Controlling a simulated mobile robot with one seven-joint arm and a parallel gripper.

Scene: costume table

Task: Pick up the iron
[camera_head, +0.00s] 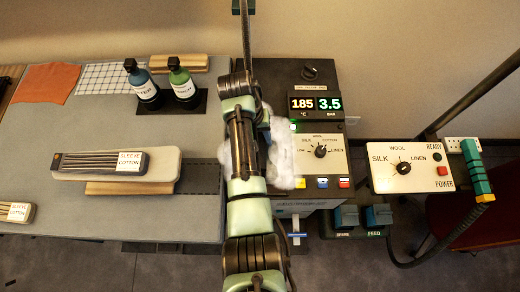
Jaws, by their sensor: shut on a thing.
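I cannot make out the iron in the head view. My own arm rises through the middle of the picture and covers the strip between the grey board (215,85) and the control unit. My gripper does not show; the arm's own links hide that area. A white, cloudy patch (283,155) shows on both sides of the arm; it looks like steam or fluff, and its source is hidden.
The control unit (312,72) reads 185 and 3.5. A dial panel (410,170) and a teal ribbed handle on a hose (476,172) are at right. Two bottles (142,85) (183,85), an orange cloth (45,82) and a sleeve board (165,163) occupy the board.

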